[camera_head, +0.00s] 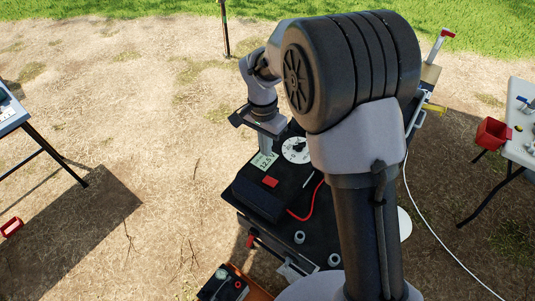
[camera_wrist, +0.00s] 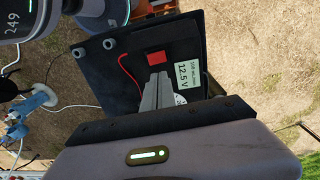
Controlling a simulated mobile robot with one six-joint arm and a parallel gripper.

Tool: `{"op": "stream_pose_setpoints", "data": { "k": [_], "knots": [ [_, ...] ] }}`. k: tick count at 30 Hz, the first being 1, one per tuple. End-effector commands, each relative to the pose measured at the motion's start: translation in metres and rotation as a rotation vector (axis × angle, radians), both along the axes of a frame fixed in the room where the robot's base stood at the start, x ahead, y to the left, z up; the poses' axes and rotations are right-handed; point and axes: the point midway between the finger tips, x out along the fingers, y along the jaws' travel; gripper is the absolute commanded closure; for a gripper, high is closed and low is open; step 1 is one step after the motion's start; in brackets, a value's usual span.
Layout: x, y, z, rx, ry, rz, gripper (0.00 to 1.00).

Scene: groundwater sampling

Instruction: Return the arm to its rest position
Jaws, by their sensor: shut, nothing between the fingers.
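My arm stretches across the middle of the head view, over a black control panel (camera_head: 262,205). My gripper (camera_head: 265,148) points down above the panel's far left part, near the label that reads 12.5 V (camera_head: 264,161). The fingers also show in the wrist view (camera_wrist: 158,78), closed together with nothing between them. I cannot tell whether the fingertips touch the panel. My arm hides the panel's right side in the head view.
A table with a red bin (camera_head: 492,133) stands at right, another table (camera_head: 12,115) at left. A thin post (camera_head: 225,30) stands behind. Bare ground lies left of the panel.

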Motion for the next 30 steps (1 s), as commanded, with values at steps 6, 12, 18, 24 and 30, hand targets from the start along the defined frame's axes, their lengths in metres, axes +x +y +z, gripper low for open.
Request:
{"op": "stream_pose_setpoints", "data": {
  "k": [6,12,18,24,30],
  "knots": [
    [0.001,0.001,0.006,0.000,0.000,0.000,1.00],
    [0.001,0.001,0.006,0.000,0.000,0.000,1.00],
    [-0.002,-0.003,0.015,0.010,-0.014,0.003,1.00],
    [-0.070,-0.048,0.105,0.107,-0.190,0.088,1.00],
    [-0.182,-0.083,0.139,0.151,-0.430,0.209,1.00]
  ]
}}
